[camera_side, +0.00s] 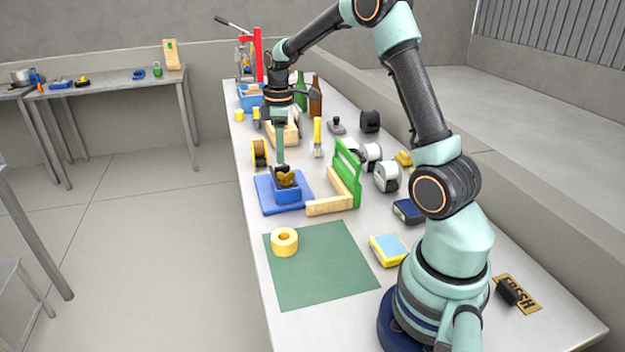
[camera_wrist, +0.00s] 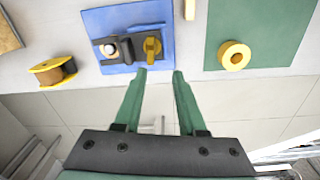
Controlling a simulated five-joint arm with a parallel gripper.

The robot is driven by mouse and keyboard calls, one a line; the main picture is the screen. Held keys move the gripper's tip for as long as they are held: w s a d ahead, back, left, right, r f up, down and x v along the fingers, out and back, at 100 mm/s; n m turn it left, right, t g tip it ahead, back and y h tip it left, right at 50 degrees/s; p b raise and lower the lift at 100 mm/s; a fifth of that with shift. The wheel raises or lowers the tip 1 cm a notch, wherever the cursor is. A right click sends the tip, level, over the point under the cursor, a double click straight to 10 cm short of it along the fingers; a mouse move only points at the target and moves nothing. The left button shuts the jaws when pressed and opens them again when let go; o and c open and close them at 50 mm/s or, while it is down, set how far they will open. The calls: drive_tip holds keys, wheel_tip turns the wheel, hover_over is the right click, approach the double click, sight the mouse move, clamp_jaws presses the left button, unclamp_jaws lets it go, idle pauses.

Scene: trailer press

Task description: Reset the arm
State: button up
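My gripper (camera_side: 280,165) hangs pointing down from my arm over the workbench, near the blue plate (camera_side: 268,204). In the wrist view its two green fingers (camera_wrist: 159,73) stand apart with nothing between them, so it is open and empty. A blue block with a dark part and a yellow knob (camera_side: 287,180) stands on the blue plate, close to the fingertips in the side view.
A yellow tape roll (camera_side: 284,242) lies on a green mat (camera_side: 325,275). A green-and-wood frame (camera_side: 347,172), a yellow-black spool (camera_side: 259,152), white rolls (camera_side: 386,176) and a blue-yellow box (camera_side: 389,249) are nearby. Bottles and a red press (camera_side: 258,55) stand at the far end.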

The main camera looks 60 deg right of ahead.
drive_tip(key=s+a+r+m+t, duration=0.3)
drive_tip(key=s+a+r, duration=0.2)
drive_tip(key=a+r, duration=0.5)
drive_tip(key=s+a+m+t, duration=0.2)
drive_tip(key=s+a+m, duration=0.1)
drive_tip(key=s+a, duration=0.6)
drive_tip(key=shift+s+a+r+m, duration=0.15)
drive_tip(key=shift+a+m, duration=0.15)
drive_tip(key=shift+m, duration=0.1)
